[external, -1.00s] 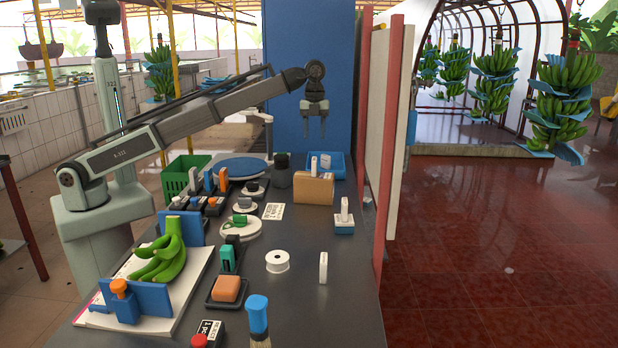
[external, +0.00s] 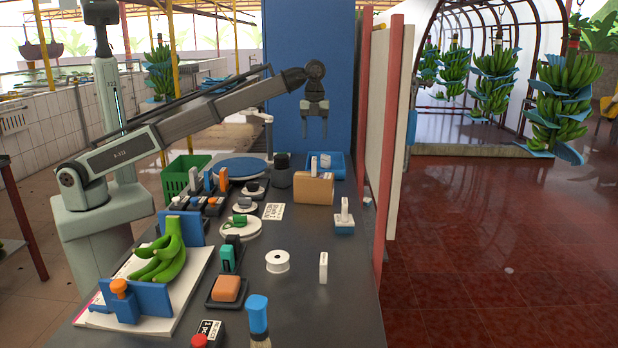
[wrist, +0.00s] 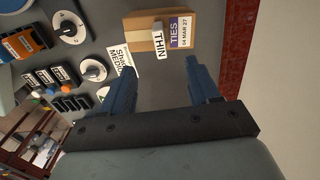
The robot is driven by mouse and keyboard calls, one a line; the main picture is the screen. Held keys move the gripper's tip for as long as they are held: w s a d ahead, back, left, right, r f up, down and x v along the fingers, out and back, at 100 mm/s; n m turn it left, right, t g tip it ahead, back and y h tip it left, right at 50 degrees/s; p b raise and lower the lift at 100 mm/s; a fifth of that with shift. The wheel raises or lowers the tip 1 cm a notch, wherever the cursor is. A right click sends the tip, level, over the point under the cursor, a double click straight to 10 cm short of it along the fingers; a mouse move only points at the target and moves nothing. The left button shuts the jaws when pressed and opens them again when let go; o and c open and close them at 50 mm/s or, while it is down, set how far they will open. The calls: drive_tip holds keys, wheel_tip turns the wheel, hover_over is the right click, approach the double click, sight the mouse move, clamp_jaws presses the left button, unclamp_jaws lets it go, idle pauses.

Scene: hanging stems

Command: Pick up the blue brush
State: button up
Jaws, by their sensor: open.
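The blue brush (external: 258,318) stands at the near edge of the table in the external view, its blue handle up and its pale bristles at the bottom, partly cut off by the picture's lower edge. My gripper (external: 314,136) hangs high above the far part of the table, pointing down, far from the brush. Its two fingers are apart with nothing between them. In the wrist view my gripper (wrist: 162,82) also shows open and empty above the table. The brush is not in the wrist view.
A cardboard box (external: 314,188) stands below my gripper, with a blue tray (external: 334,172) behind it. A white tape roll (external: 277,262), an orange block (external: 226,288) and green bananas (external: 162,256) lie nearer. A red post (external: 386,150) and panel border the table's right side.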

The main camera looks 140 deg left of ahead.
drive_tip(key=shift+o, duration=0.5)
drive_tip(key=w+d+f+m, duration=0.1)
drive_tip(key=w+d+m, duration=0.3)
drive_tip(key=w+d, duration=1.7)
drive_tip(key=w+d+f+m, duration=0.1)
drive_tip(key=w+d, duration=0.3)
drive_tip(key=d, duration=0.7)
drive_tip(key=w+d+f+m, duration=0.1)
drive_tip(key=w+d, duration=0.3)
drive_tip(key=d, duration=0.7)
drive_tip(key=w+d+f+m, duration=0.1)
drive_tip(key=w+d, duration=0.3)
drive_tip(key=d, duration=0.7)
drive_tip(key=n+t+y, duration=0.2)
drive_tip(key=n+t, duration=0.1)
drive_tip(key=n, duration=1.9)
approach(260, 315)
drive_tip(key=f, duration=0.3)
drive_tip(key=a+f, duration=0.1)
drive_tip(key=f, duration=0.1)
drive_tip(key=shift+s+a+f, duration=0.1)
drive_tip(key=shift+a+f, duration=0.1)
drive_tip(key=shift+f, duration=0.2)
drive_tip(key=shift+x, duration=2.7)
